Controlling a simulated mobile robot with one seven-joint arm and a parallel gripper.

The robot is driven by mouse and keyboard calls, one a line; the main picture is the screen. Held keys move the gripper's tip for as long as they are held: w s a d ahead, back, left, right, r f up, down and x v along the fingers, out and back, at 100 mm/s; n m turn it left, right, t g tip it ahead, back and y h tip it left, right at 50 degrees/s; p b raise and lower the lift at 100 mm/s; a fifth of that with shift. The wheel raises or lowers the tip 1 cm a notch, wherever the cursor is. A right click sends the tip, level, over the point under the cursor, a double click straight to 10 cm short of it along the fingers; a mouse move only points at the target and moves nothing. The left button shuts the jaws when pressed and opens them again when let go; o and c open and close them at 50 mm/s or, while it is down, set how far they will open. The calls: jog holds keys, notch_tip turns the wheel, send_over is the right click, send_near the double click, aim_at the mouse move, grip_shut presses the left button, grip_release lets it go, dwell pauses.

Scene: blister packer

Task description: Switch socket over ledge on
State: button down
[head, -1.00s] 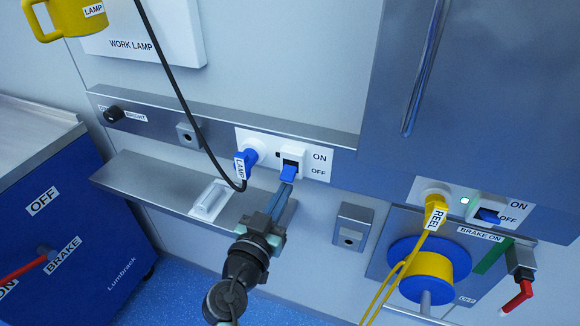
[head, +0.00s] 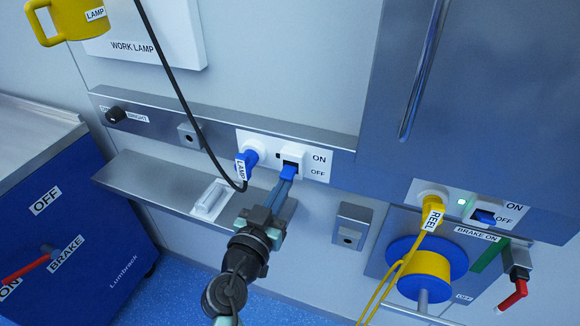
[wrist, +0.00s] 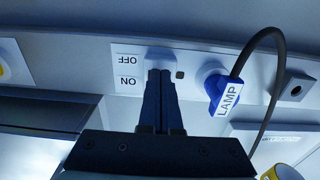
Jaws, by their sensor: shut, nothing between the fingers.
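The socket over the ledge (head: 172,186) is a white plate with a blue plug tagged LAMP (head: 247,162) and a white switch (head: 292,154) beside it. The switch has a blue rocker (head: 287,172), with ON printed higher and OFF lower. The rocker's lower end sticks out, toward OFF. The small indicator left of the switch is dark. My gripper (head: 285,184) is shut and empty, its fingertips at the rocker's lower end from below. In the wrist view the fingertips (wrist: 160,77) cover most of the switch, so contact is unclear.
To the right is a second socket with a yellow REEL plug (head: 433,213), a switch and a lit green indicator (head: 461,202). A black lamp cable (head: 185,95) hangs left of my gripper. A small grey box (head: 352,225) is on the wall below right.

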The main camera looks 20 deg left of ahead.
jog(key=shift+r+p, duration=0.35)
jog(key=shift+r, duration=0.2)
jog(key=shift+f+b, duration=0.5)
jog(key=shift+b, duration=0.3)
jog(key=shift+s, duration=0.1)
jog(key=s+b, duration=0.1)
jog(key=s, duration=0.5)
jog(key=shift+s+a, duration=0.15)
jog(key=shift+s, duration=0.25)
dwell(0.5)
